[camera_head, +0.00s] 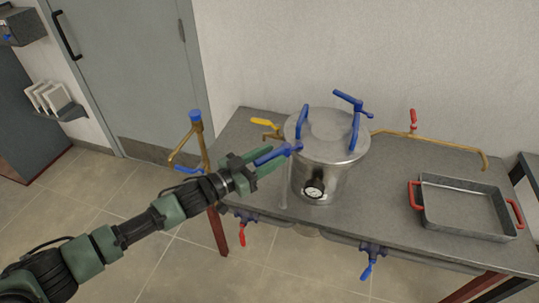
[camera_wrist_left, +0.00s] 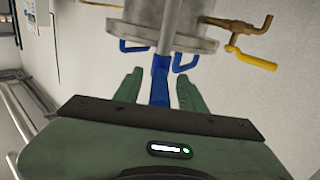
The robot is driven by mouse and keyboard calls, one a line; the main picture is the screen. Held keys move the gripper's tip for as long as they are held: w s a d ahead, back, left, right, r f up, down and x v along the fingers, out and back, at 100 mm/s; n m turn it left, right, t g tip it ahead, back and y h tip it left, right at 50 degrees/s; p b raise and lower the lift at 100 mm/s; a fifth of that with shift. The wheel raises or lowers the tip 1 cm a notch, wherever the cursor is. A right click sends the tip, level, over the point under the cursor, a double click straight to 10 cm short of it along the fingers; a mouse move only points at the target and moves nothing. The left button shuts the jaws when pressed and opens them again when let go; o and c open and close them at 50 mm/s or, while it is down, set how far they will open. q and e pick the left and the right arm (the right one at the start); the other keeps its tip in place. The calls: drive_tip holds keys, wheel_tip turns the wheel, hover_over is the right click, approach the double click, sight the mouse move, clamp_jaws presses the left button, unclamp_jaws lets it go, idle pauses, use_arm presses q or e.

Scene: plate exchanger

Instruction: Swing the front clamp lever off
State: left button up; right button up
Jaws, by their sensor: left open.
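A steel vessel (camera_head: 322,170) with a round lid (camera_head: 329,128) stands on the grey table. The front clamp lever (camera_head: 274,157) is blue and sticks out to the left from the vessel's rim. My left gripper (camera_head: 269,161) is open, with its green fingers on either side of this lever. In the left wrist view the blue lever (camera_wrist_left: 160,82) lies between the two open fingers (camera_wrist_left: 158,76), with visible gaps on both sides. Further blue parts, a left one (camera_head: 302,122) and a right one (camera_head: 355,130), stand up at the lid's edge. My right gripper is out of view.
A grey tray (camera_head: 425,198) with red handles lies at the table's right. Brass pipes with a yellow-handled valve (camera_head: 264,124) and a red-handled valve (camera_head: 413,117) run behind the vessel. A blue-capped brass pipe (camera_head: 196,128) stands left. Valves hang under the front edge.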

use_arm(q)
drive_tip(key=shift+a, duration=0.1)
drive_tip(key=shift+s, duration=0.1)
clamp_jaws()
idle(1.2)
